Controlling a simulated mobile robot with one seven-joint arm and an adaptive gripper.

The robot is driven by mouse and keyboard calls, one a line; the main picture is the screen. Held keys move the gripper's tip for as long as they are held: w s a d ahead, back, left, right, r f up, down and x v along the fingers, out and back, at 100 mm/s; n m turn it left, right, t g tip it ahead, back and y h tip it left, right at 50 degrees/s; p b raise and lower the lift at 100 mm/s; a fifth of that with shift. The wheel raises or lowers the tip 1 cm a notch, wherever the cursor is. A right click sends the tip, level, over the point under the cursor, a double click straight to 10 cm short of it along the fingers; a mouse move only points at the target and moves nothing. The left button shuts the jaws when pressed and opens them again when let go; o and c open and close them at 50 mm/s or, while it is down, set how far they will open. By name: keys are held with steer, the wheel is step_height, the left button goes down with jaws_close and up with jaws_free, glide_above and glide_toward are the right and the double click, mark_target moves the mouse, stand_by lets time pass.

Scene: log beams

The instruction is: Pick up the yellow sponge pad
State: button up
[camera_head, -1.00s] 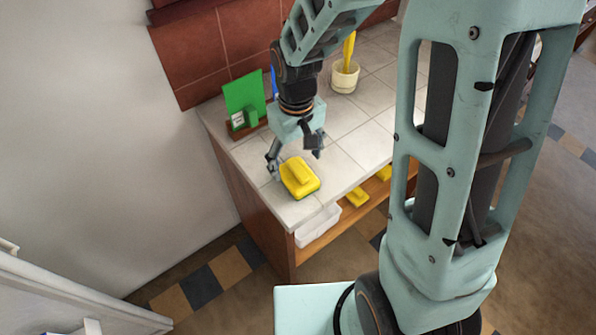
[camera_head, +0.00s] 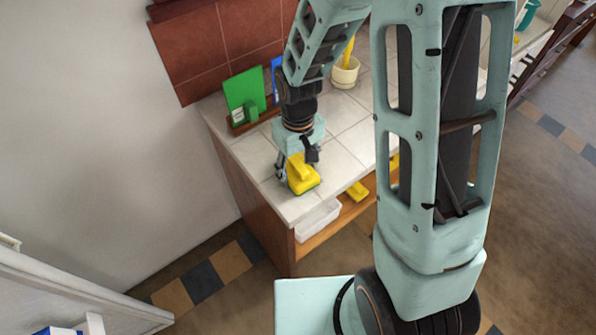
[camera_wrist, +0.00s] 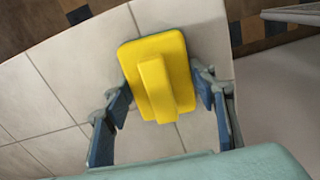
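The yellow sponge pad (camera_head: 304,183), with a raised yellow grip bar on top and a green underside, lies on the tiled counter near its front left corner. In the wrist view the pad (camera_wrist: 178,60) is in the centre. My gripper (camera_head: 297,164) points down over the pad. In the wrist view my gripper (camera_wrist: 163,92) has one finger on each side of the pad, spread about as wide as it. The fingers look open; whether they touch its sides is hard to tell.
Behind stand a green board (camera_head: 244,93) in a wooden holder and a white cup (camera_head: 345,72) with a yellow tool. On the shelf below are a white bin (camera_head: 318,221) and another yellow pad (camera_head: 357,190). A white wall (camera_head: 90,120) is at the left.

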mark_target(297, 166)
steer(key=c, duration=0.4)
steer(key=shift+r+p, duration=0.7)
steer(key=shift+r, duration=0.2)
steer(key=r+p, duration=0.2)
steer(key=shift+s+a+r, duration=0.15)
steer(key=shift+s+r, duration=0.05)
steer(key=shift+r, duration=0.15)
steer(key=s+a+r+p, duration=0.1)
steer(key=s+a+r, duration=0.2)
steer(key=s, duration=0.3)
steer(key=s+a+r+p, duration=0.2)
steer(key=s+a+r, duration=0.1)
steer(key=s+r, duration=0.2)
steer(key=shift+s+a+r, duration=0.25)
steer(key=shift+s+a, duration=0.1)
steer(key=shift+a, duration=0.05)
